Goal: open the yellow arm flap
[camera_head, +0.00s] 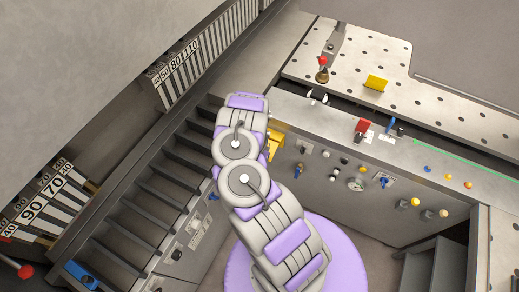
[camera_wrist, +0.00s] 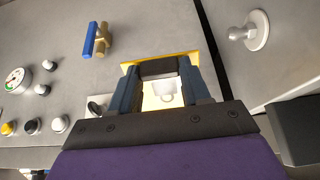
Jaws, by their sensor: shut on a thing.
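The yellow arm flap (camera_head: 274,143) is on the front panel just right of my arm in the head view, partly hidden by the arm. In the wrist view the yellow flap (camera_wrist: 158,57) lies between and behind my fingers, with a pale recess showing inside it. My gripper (camera_wrist: 163,72) is shut on the flap, with one dark finger at each side. In the head view my arm hides the fingers. How far the flap is tilted I cannot tell.
The control panel carries a gauge (camera_head: 355,184), a red switch (camera_head: 362,127) and several knobs. A blue-handled valve (camera_wrist: 97,40) is left of my fingers in the wrist view. Dark steps (camera_head: 150,210) lie left of my arm. A perforated table (camera_head: 360,65) is behind.

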